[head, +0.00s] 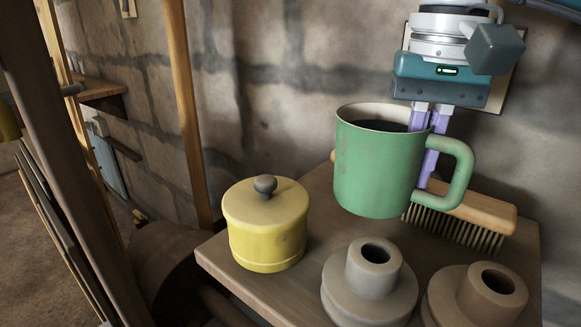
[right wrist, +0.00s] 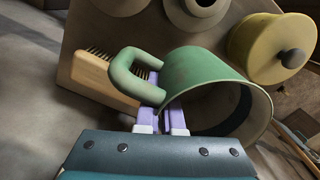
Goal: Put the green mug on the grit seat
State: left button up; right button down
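The green mug (head: 375,170) is near upright above the back of the wooden stand, its handle to the right. My right gripper (head: 428,150) is shut on the mug's wall beside the handle, one finger inside the rim and one outside. The right wrist view shows the mug (right wrist: 205,80) with the gripper (right wrist: 163,108) at its rim. I cannot tell if the mug's base touches anything. Two flanged, hollow-necked pieces, one grey (head: 372,285) and one brown (head: 478,300), stand in front; I cannot tell whether either is the grit seat. My left gripper is out of view.
A yellow lidded pot (head: 267,235) stands left of the mug on the wooden stand (head: 225,262). A wooden brush (head: 480,212) lies behind the mug, partly hidden by it. A stone wall (head: 300,70) closes the back; wooden posts (head: 182,100) stand at left.

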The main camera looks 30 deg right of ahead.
aim_at(406, 210)
jog(key=shift+f, duration=2.7)
jog(key=c, duration=1.1)
grip_release()
jog(key=shift+o, duration=0.2)
jog(key=shift+r, duration=0.1)
